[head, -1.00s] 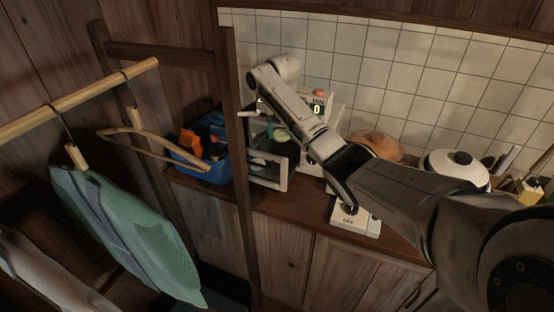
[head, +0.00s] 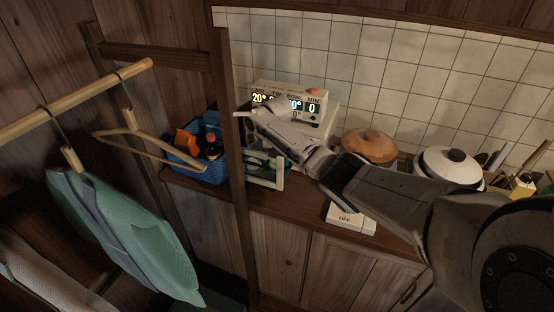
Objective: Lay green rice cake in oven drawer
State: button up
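A white oven (head: 322,122) with a lit display stands against the tiled wall. Its drawer (head: 281,174), with a pale frame, is out at the front left, and its dark inside is partly covered by my arm. Bits of green (head: 254,158) show in the drawer area, too small to tell what they are. I cannot clearly make out the green rice cake. The end of my arm (head: 272,124) is above the drawer, in front of the oven.
A blue basket (head: 208,168) with orange and dark items is left of the drawer, behind a wooden post (head: 238,200). A brown lid (head: 370,146), a white pot (head: 450,168) and a white switch box (head: 350,219) are to the right. Clothes hang at the front left.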

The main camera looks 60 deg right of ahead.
jog(key=shift+f, duration=0.2)
jog(key=o, duration=1.1)
jog(key=shift+r, duration=0.1)
jog(key=shift+c, duration=0.2)
notch_tip(320, 180, up, 12)
jog(key=a, duration=0.1)
jog(key=shift+s+a, duration=0.15)
jog(key=shift+s, duration=0.2)
jog(key=shift+r, duration=0.1)
